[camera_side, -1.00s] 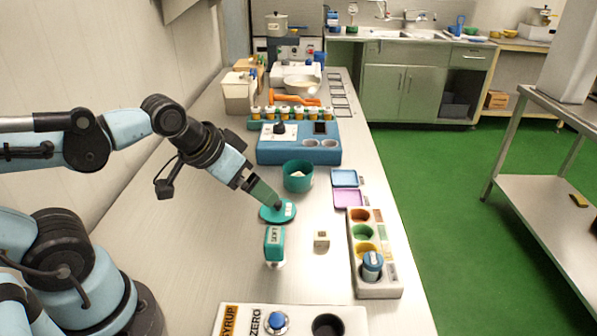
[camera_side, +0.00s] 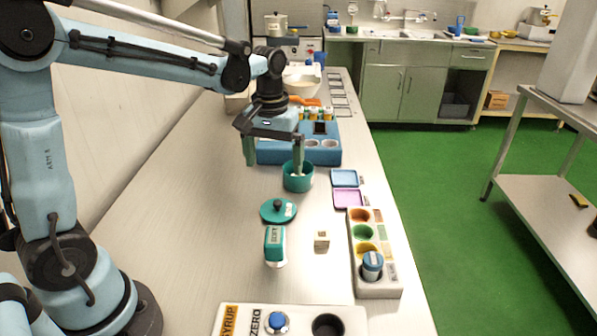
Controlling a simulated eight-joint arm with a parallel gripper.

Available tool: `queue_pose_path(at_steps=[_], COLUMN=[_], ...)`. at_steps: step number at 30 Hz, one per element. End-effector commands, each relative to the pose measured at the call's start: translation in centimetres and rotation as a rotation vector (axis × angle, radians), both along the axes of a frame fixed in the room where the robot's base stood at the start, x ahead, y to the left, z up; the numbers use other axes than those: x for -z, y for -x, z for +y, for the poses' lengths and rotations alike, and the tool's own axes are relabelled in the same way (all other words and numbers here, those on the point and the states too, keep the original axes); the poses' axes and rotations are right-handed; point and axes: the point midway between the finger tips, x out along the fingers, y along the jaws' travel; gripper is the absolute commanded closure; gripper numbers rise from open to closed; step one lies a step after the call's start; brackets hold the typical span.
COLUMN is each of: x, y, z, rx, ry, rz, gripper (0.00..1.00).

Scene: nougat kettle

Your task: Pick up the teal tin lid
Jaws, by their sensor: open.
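The teal tin lid (camera_side: 270,216) lies flat on the steel counter, with a dark knob on top and a small white label at its right. The open teal tin (camera_side: 298,184) stands behind it and slightly right. My gripper (camera_side: 274,166) is open and empty, pointing down, its two greenish fingers spread wide. It is beyond the lid in the picture and apart from it. The right fingertip overlaps the tin's mouth in this view; I cannot tell if it is above, inside or behind it. The tin's inside is partly hidden.
A small beige cube (camera_side: 321,241) and a grey tray with coloured wells (camera_side: 376,286) are to the right. A blue device (camera_side: 330,152) is behind the tin. The counter left of the lid is clear.

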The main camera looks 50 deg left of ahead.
Motion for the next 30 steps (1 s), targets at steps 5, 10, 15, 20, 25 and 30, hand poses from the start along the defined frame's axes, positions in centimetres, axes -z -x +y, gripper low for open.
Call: queue_pose_path(at_steps=[5,10,15,20,25,30], x=[1.4,4.0,6.1,7.0,8.4,10.8], y=[-0.2,-0.2,-0.2,-0.2,-0.3,-0.4], z=[0.1,0.1,0.1,0.1,0.0,-0.1], rx=[-0.009,-0.008,-0.007,-0.007,-0.006,-0.007], ry=[0.002,0.001,0.001,0.001,0.001,0.001], rz=[0.011,0.008,0.008,0.008,0.008,0.008], gripper=[0.00,0.00,0.00,0.00,0.00,0.00])
